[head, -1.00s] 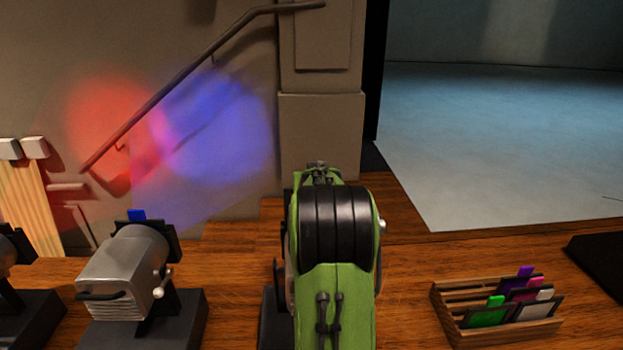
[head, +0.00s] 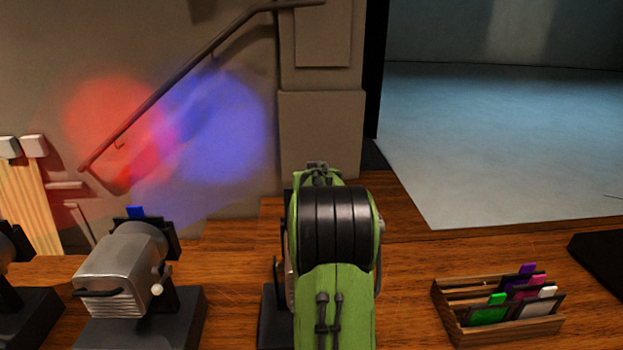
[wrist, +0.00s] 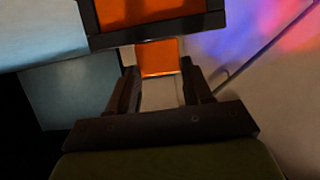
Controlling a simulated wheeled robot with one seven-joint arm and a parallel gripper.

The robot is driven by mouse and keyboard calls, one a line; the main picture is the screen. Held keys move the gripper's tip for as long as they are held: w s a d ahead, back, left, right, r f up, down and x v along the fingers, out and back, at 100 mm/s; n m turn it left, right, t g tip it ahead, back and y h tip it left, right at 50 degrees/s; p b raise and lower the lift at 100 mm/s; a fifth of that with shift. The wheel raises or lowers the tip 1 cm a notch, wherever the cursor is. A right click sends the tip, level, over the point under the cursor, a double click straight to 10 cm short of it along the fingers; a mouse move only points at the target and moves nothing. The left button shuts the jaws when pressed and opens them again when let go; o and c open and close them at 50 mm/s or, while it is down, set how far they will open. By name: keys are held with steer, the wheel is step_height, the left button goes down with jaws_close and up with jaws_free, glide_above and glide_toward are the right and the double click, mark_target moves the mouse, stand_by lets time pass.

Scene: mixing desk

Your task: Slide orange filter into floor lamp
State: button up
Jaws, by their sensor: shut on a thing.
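The orange filter shows in the wrist view, an orange pane (wrist: 145,12) in a dark frame with an orange tab. My gripper (wrist: 158,68) is shut on the tab, and the framed pane is beyond the fingertips. In the head view my green arm hides the gripper and the filter. A lamp behind my arm shows only its dark base (head: 273,318) and a sliver of its body; I cannot tell whether it is the floor lamp or whether the filter touches it.
A silver lamp (head: 120,265) with a blue filter tab (head: 135,212) stands left of my arm. Another lamp (head: 15,250) is cut by the left edge. A wooden rack (head: 510,332) with several coloured filters is at right. Bare desk (head: 410,270) lies between arm and rack.

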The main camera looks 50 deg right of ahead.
steer(key=shift+f+b, duration=2.2)
steer(key=shift+f, duration=0.05)
steer(key=shift+f+b, duration=1.35)
steer(key=shift+b, duration=0.1)
steer(key=o, duration=1.5)
steer(key=shift+f, duration=0.1)
steer(key=b+v, duration=0.1)
steer(key=v, duration=1.5)
steer(key=shift+d, duration=0.1)
